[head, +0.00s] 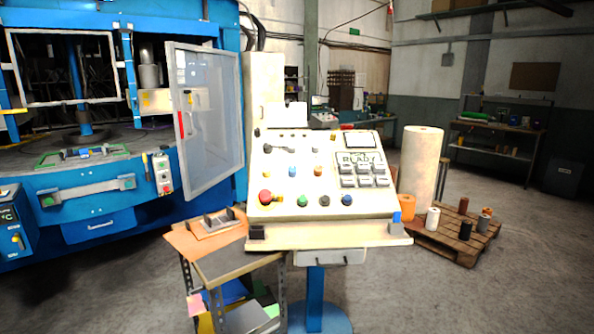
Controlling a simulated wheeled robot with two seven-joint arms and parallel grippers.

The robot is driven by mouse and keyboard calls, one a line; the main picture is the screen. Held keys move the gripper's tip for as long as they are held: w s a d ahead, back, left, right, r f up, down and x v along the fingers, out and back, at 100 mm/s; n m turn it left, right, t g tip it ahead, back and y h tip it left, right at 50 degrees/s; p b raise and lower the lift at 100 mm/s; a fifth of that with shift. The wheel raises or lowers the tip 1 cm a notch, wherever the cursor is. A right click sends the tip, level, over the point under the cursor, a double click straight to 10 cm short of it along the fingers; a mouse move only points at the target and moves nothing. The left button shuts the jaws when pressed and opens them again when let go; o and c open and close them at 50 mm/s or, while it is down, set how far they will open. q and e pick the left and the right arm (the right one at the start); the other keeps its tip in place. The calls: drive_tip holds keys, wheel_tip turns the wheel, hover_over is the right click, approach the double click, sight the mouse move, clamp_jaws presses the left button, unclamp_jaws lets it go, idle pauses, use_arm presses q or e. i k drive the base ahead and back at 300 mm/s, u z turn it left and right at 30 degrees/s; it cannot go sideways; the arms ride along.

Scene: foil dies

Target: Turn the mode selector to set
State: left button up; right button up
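A cream control console (275,210) stands in the middle on a blue pedestal. Its sloped panel carries small knobs and buttons. A dark, lever-like control (280,149) sits at the panel's upper left. Which control is the mode selector cannot be told for sure, and labels and pointer positions are too small to read. A red mushroom button (265,197) is at the lower left, with green, black and blue buttons to its right. Neither gripper is in view.
A blue machine (100,190) with an open clear door (205,110) stands at the left. A small cart (240,265) stands left of the console's base. A pallet (455,240) with rolls is at the right. The floor in front at the right is clear.

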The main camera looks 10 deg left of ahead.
sight(266, 147)
drive_tip(key=u, duration=0.55)
drive_tip(key=k, duration=1.3)
drive_tip(key=u, duration=0.85)
drive_tip(key=i, duration=0.8)
drive_tip(key=u, duration=0.55)
drive_tip(key=i, duration=4.2)
drive_tip(key=z, duration=1.25)
drive_tip(key=i, duration=0.95)
drive_tip(key=z, duration=1.6)
drive_tip(key=i, duration=0.65)
drive_tip(key=z, duration=0.4)
